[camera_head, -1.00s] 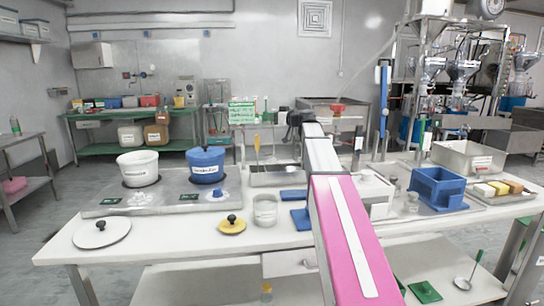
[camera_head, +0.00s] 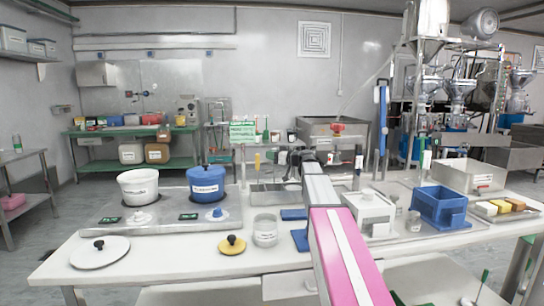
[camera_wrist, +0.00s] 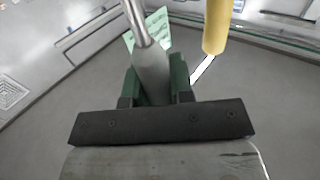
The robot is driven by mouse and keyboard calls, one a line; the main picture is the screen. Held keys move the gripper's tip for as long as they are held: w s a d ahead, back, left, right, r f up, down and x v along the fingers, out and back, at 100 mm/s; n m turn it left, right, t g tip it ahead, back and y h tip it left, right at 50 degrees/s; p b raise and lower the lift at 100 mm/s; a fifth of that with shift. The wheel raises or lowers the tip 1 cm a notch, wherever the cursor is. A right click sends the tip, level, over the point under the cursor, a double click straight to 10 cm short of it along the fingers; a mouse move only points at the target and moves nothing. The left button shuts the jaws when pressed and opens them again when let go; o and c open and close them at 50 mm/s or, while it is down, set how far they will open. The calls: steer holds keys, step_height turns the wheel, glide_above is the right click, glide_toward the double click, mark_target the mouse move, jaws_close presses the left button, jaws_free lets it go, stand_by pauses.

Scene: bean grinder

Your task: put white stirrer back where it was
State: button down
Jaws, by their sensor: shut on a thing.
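My gripper (camera_wrist: 155,82) is shut on a pale grey-white handle (camera_wrist: 151,70) with a metal rod, which looks like the white stirrer; its far end is out of view in the wrist view. A yellow handle (camera_wrist: 217,25) hangs close by on the right, apart from it. In the head view my gripper (camera_head: 294,159) is small and dark beyond the worktable, at the height of the row of hanging tools. The yellow-handled tool (camera_head: 257,161) hangs to its left, and a red-handled one (camera_head: 330,158) to its right. Contact between the held handle and a hook cannot be seen.
The white pot (camera_head: 138,188) and blue pot (camera_head: 207,186) stand on the table's left. A clear beaker (camera_head: 265,230), yellow lid (camera_head: 232,245), white box (camera_head: 369,213) and blue container (camera_head: 438,206) stand nearer. A metal sink (camera_head: 335,130) is behind the tool row.

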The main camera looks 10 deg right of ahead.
steer(key=c, duration=1)
jaws_free()
steer(key=v, duration=1.2)
